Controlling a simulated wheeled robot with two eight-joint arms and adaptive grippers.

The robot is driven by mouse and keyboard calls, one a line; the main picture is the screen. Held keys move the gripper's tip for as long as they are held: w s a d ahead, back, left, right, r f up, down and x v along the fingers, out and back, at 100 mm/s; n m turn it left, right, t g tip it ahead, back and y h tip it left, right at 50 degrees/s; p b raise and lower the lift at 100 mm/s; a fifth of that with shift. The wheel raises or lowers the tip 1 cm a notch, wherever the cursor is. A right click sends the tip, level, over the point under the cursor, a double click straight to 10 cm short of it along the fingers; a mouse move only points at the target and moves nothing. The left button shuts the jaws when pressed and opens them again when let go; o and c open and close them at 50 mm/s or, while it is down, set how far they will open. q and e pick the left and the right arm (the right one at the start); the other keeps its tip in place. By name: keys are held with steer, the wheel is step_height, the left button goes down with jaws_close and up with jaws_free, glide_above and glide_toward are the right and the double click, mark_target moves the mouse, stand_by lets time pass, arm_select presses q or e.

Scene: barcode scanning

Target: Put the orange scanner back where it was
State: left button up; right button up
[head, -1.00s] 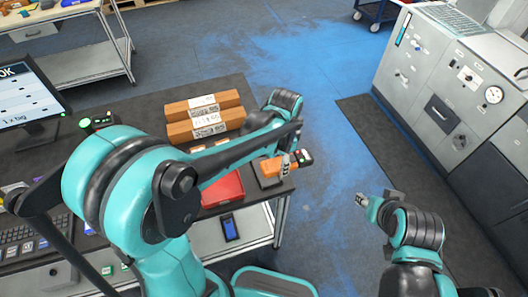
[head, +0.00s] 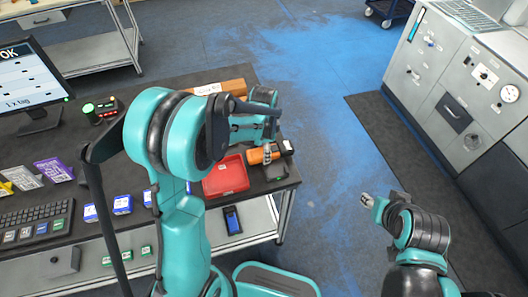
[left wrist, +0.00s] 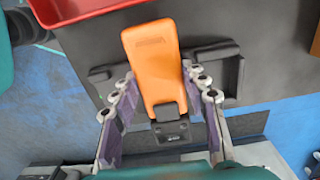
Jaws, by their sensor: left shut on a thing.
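The orange scanner (head: 258,156) is at the right end of the dark table, just right of the red tray (head: 226,177). In the left wrist view the scanner (left wrist: 153,58) points away from me, with a black part at its near end. My left gripper (left wrist: 163,84) is shut on the scanner, one finger on each side. A dark recessed holder (left wrist: 232,75) lies around and under it; I cannot tell whether the scanner touches it. In the head view my arm partly hides this spot. My right gripper (head: 367,200) is empty, out over the floor; its fingers are too small to read.
A brown box (head: 231,87) lies behind my left arm, partly hidden. Blue boxes (head: 122,204) and a keyboard (head: 35,224) are on the left of the table. A blue handheld device (head: 232,220) is on the lower shelf. Floor right of the table is clear.

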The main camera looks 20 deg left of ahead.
arm_select(q)
steer(key=shift+s, duration=0.1)
steer(key=shift+f, duration=0.1)
steer(key=o, duration=1.1)
